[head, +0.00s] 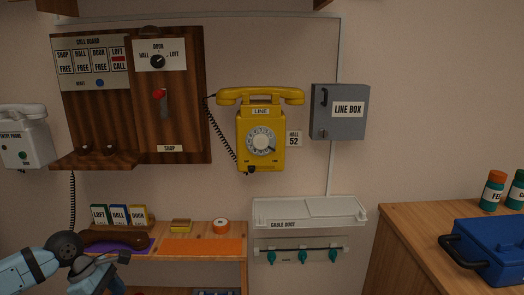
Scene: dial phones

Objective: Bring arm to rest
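My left arm (35,268) comes in at the lower left, light blue with dark joints. It is bent in front of the low wooden shelf, by the purple mat (138,246). No held object shows there. My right arm and gripper are not in view. The yellow dial phone (261,125) hangs on the wall with its handset (260,95) on top.
A brown curved object (112,238) lies on the purple mat near my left arm. An orange mat (200,247) lies beside it. A wooden call board (185,120), grey line box (338,120) and cable duct (310,212) are on the wall. A blue toolbox (490,250) stands at right.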

